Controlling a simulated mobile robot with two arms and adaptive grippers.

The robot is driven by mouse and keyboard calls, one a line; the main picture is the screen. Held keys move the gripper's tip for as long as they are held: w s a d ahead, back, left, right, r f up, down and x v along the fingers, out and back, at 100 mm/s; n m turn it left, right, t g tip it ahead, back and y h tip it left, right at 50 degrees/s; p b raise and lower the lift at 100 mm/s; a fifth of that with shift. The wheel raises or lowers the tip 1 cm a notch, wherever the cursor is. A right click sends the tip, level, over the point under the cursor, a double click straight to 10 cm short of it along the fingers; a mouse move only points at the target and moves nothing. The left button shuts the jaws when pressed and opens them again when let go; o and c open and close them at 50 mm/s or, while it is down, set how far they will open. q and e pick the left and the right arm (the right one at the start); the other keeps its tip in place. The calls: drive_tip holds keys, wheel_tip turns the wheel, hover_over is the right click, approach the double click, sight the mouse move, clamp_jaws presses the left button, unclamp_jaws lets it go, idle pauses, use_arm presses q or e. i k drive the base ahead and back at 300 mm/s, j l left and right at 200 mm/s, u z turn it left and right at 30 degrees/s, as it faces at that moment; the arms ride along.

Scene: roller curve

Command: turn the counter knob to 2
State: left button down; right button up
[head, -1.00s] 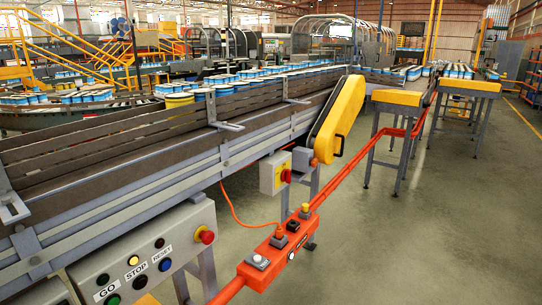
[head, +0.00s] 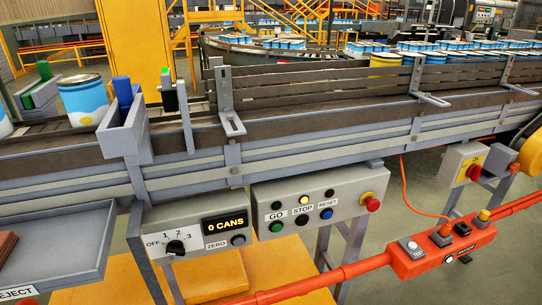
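The counter box (head: 150,234) is a grey panel under the conveyor, left of centre in the head view. Its black counter knob (head: 176,247) has the marks OFF, 1, 2 and 3 around it. The knob is too small for me to tell surely which mark it points at. The display (head: 225,226) to the right of the knob reads "0 CANS". A round button labelled ZERO (head: 238,240) sits below the display. Neither of my grippers is in view.
A second grey box (head: 345,204) with GO, STOP and RESET buttons and a red knob (head: 371,202) hangs to the right. The conveyor side (head: 290,150) runs above. A REJECT tray (head: 75,240) juts out at left. An orange-red rail (head: 330,277) crosses at lower right.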

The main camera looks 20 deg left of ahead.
sight(174, 247)
drive_tip(key=u, duration=1.4)
